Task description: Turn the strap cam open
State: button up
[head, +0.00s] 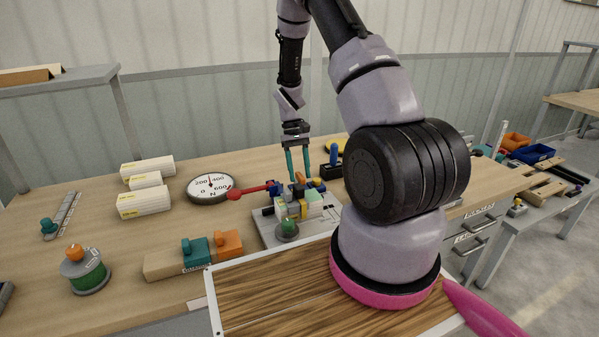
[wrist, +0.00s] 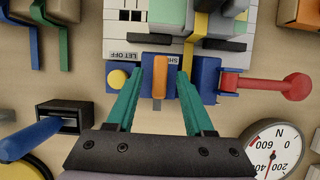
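The strap cam shows in the wrist view as an upright orange lever (wrist: 160,76) on a blue block (wrist: 150,66). A yellow strap (wrist: 201,22) runs up from beside the block over a stack of green and grey blocks. My gripper (wrist: 161,80) has its two teal fingers spread, one on each side of the orange lever, with a visible gap on both sides.
A red-handled lever (wrist: 265,86) sticks out right of the cam, near a round dial (wrist: 272,150). A yellow knob (wrist: 118,79) and a black box with a blue handle (wrist: 62,117) stand left. White cartons (head: 145,203) lie on the bench at the left.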

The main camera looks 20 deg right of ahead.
jog(key=shift+r, duration=0.1)
jog(key=v, duration=1)
jog(key=shift+w+r, duration=0.25)
jog(key=s+a+r+m+t, duration=0.1)
jog(key=s+r+t, duration=0.15)
jog(key=r, duration=0.45)
jog(key=s+a+r+t+y, duration=0.1)
jog(key=s+a+r, duration=0.15)
jog(key=r, duration=0.35)
jog(key=s+r+m+t, duration=0.1)
jog(key=s+r+t, duration=0.15)
jog(key=r, duration=0.45)
jog(key=s+a+r+m+t, duration=0.1)
jog(key=s+a+r+t, duration=0.1)
jog(key=s+r, duration=0.3)
jog(key=s+a+r+m+t+y, duration=0.1)
jog(key=s+r, duration=0.4)
jog(key=s, duration=0.7)
jog(key=a+t, duration=0.1)
jog(key=t, duration=0.1)
jog(key=shift+t, duration=0.3)
